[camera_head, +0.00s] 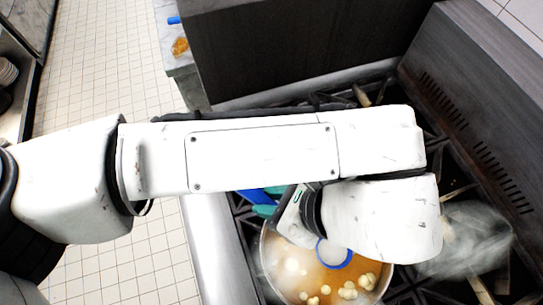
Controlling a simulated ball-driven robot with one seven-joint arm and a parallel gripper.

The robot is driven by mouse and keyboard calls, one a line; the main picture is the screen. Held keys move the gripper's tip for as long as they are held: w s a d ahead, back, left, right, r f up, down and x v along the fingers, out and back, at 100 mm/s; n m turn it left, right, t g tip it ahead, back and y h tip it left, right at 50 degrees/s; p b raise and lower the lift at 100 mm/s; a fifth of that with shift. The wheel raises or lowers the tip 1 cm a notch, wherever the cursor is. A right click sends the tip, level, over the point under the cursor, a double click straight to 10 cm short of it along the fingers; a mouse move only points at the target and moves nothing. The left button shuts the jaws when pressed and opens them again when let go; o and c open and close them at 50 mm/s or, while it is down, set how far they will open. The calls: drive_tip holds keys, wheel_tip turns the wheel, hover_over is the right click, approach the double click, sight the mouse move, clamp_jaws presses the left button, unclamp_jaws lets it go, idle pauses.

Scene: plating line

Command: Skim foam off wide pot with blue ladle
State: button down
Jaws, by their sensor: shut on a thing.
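The wide pot (264,262) stands on the stove at the bottom centre, holding orange-brown broth with whitish foam (292,266) and pale yellow lumps near its front. The blue ladle's round bowl (347,264) is over or in the broth; its inside looks whitish, and I cannot tell its exact depth. A blue length (248,194), apparently its handle, shows by my gripper (265,201), whose teal fingertips are shut on it at the pot's back left. My white arm hides most of the handle and the pot's back right.
Black burner grates (245,225) surround the pot. Steam or a hazy vessel (465,240) shows at the right, below the slotted back panel (470,125). A counter (178,62) with an orange-brown patch and a blue item stands at the top. Tiled floor lies left.

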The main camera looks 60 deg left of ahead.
wheel_tip(320, 180, up, 9)
idle(1.2)
drive_tip(key=shift+s, duration=0.1)
idle(0.9)
